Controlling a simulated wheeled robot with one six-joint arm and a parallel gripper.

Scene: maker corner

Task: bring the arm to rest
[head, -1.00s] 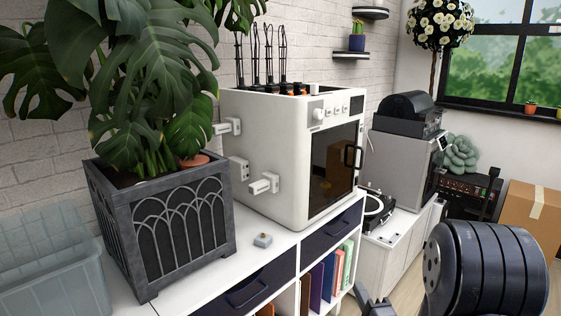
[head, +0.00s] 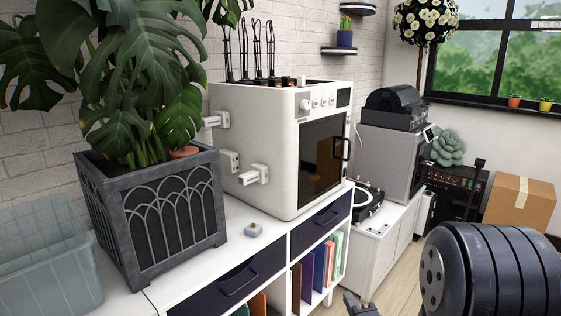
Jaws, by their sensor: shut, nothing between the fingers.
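My gripper (head: 358,305) shows only in part at the bottom edge of the head view, right of the shelf unit. It looks shut and empty, clear of the furniture. The dark ribbed body at the lower right is my arm, and it hides part of the floor. The rest of the gripper is cut off by the frame.
Beyond stand a turntable (head: 368,203), a grey cabinet (head: 388,155) and a cardboard box (head: 518,202). Some bare floor (head: 392,275) shows.

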